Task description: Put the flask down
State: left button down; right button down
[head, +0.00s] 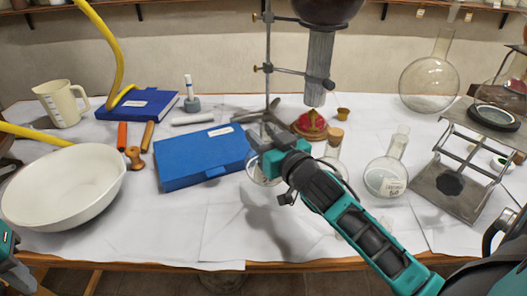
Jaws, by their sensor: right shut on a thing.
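My right gripper (262,136) is over the middle of the table, in front of the metal stand. It is shut on a clear glass flask (258,175), whose round body shows below the jaws. The jaws and wrist hide most of its neck. The flask is close above or on the white-covered table (240,235); I cannot tell whether it touches. Part of my left arm shows at the left edge, and its jaws are not clear.
A blue box (200,158) lies just left of the held flask. A corked flask (332,155) and a labelled round flask (386,176) stand to the right. A white bowl (65,190) sits at the left. The table's front middle is clear.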

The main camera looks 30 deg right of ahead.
pick_arm(q)
jog(key=shift+f+b, duration=0.5)
jog(key=shift+f, duration=0.1)
pick_arm(e)
jog(key=shift+f, duration=1.75)
jog(key=shift+f, duration=0.1)
jog(key=c, duration=0.6)
grip_release()
jog(key=shift+f, duration=0.1)
jog(key=shift+s, duration=0.2)
pick_arm(q)
jog(key=shift+r+p, duration=0.35)
pick_arm(e)
jog(key=s, duration=1.1)
jog(key=shift+s+a, duration=0.15)
jog(key=shift+s, duration=0.15)
pick_arm(q)
jog(key=shift+r, duration=0.15)
pick_arm(e)
jog(key=shift+r, duration=0.25)
